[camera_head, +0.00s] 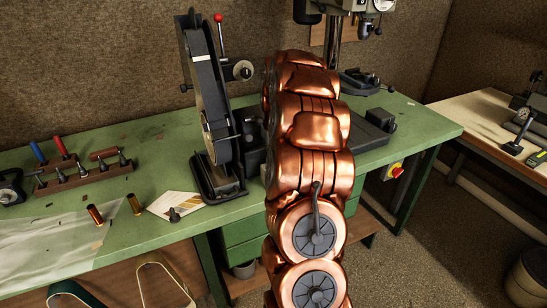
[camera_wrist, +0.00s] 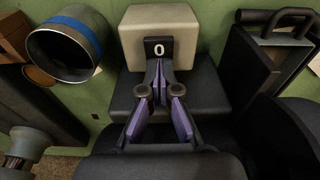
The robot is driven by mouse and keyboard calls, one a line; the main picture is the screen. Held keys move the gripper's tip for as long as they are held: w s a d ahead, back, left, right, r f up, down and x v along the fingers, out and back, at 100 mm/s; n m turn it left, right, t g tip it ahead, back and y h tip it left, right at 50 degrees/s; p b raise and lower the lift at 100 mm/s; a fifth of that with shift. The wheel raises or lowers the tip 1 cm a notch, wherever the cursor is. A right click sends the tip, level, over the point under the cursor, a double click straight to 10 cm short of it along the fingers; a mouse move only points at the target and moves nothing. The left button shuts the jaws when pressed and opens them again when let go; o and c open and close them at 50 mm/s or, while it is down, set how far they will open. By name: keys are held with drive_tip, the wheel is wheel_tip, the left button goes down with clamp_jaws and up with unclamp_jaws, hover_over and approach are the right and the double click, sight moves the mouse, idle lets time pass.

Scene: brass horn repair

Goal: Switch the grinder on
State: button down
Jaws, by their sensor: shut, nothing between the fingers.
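The belt grinder (camera_head: 207,90) stands upright on the green bench, with a tall dark frame and a red-knobbed lever (camera_head: 218,17) on top. In the wrist view, a beige box (camera_wrist: 160,22) carries a black switch (camera_wrist: 159,47) marked with a white "0". My gripper (camera_wrist: 160,72) has purple finger pads and is shut and empty. Its fingertips point at the switch and overlap its lower edge in the picture; I cannot tell whether they touch it. In the head view my copper arm hides the gripper and the switch.
The green bench (camera_head: 130,209) holds a tool rack (camera_head: 85,176) and two copper-coloured cylinders at the left. A drill press (camera_head: 334,42) stands behind my arm. A red-and-yellow button (camera_head: 396,170) is under the bench's right end. A blue-banded cylinder (camera_wrist: 72,40) lies left of the beige box.

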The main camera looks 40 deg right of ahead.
drive_tip(key=shift+s+a+f, duration=0.1)
drive_tip(key=shift+s+f, duration=0.2)
drive_tip(key=shift+s+a+b, duration=0.2)
drive_tip(key=shift+s+b, duration=0.35)
drive_tip(key=shift+s, duration=0.05)
drive_tip(key=shift+r, duration=0.5)
wheel_tip(320, 180, up, 13)
drive_tip(key=s+b, duration=0.1)
drive_tip(key=b, duration=0.1)
drive_tip(key=shift+a+r+b, duration=0.2)
drive_tip(key=shift+b, duration=0.2)
drive_tip(key=shift+s, duration=0.1)
drive_tip(key=shift+f+t+b, duration=0.15)
drive_tip(key=shift+t+b, duration=0.15)
drive_tip(key=shift+b, duration=0.8)
